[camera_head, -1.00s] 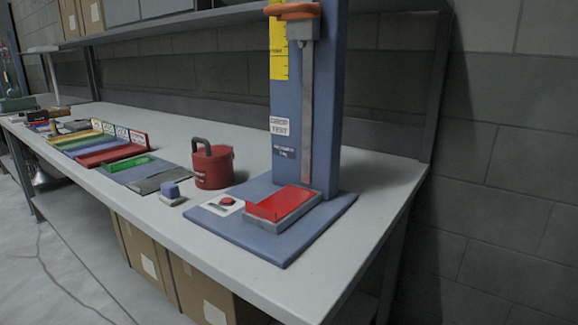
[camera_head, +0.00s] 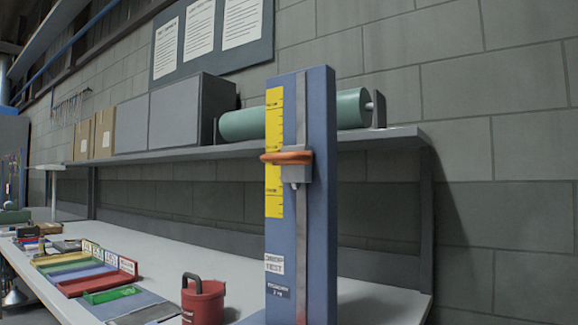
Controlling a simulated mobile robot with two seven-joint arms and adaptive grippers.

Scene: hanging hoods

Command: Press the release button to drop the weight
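The blue drop-test tower (camera_head: 318,200) stands upright on the bench, with a yellow scale (camera_head: 274,150) on its left face. A grey carriage with an orange ring (camera_head: 286,158) sits on its rail beside the scale, about halfway up. A red weight with a dark handle (camera_head: 203,300) stands on the bench left of the tower, cut by the bottom edge. The tower's base, with its red button and red pad, is below the view now. Neither of my grippers is in view.
The grey bench (camera_head: 190,262) runs back to the left, with coloured trays (camera_head: 95,276) on it. A shelf (camera_head: 385,137) behind the tower carries a green roll (camera_head: 240,124), grey boxes (camera_head: 178,115) and cartons. A block wall is at the right.

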